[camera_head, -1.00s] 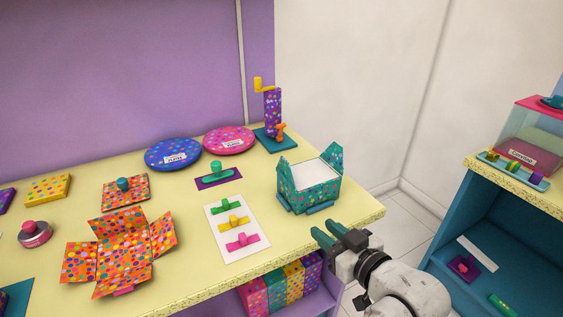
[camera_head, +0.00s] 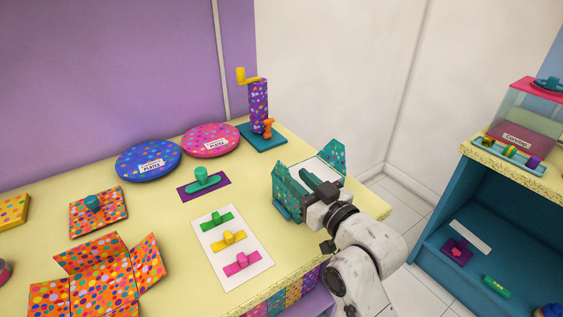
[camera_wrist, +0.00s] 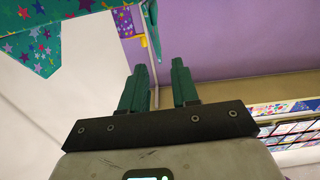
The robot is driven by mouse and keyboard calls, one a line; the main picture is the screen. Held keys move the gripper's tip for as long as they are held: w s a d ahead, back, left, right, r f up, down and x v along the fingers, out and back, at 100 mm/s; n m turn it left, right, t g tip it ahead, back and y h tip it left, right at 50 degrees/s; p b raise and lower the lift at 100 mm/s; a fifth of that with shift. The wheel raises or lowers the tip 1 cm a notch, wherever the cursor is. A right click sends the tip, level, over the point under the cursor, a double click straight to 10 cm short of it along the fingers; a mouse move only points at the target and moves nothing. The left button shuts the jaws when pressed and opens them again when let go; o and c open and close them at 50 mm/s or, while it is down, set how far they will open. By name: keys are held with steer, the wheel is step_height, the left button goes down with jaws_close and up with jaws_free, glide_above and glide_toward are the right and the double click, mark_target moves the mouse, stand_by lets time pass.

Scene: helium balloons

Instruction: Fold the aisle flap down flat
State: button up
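A teal box with coloured stars (camera_head: 287,197) stands near the table's right end, white inside at its top. One flap (camera_head: 332,158) stands up on its right side, towards the floor; another teal panel (camera_head: 279,178) stands up on its left. I cannot tell for sure which is the aisle flap. My gripper (camera_head: 308,180) is in front of the box and hides part of it; contact cannot be told. In the wrist view my gripper (camera_wrist: 160,82) has its two teal fingers apart with nothing between them. A starred teal panel (camera_wrist: 45,42) shows at upper left there.
A white card with green, yellow and pink clips (camera_head: 232,250) lies left of the box. A purple crank stand (camera_head: 258,105) is behind it. An open orange box (camera_head: 95,280) lies at front left. A teal shelf unit (camera_head: 430,230) stands across the floor gap at right.

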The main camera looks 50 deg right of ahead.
mark_target(283, 164)
steer(key=p+x, duration=0.1)
steer(key=x, duration=0.6)
steer(key=shift+c, duration=0.2)
jaws_close()
stand_by(1.2)
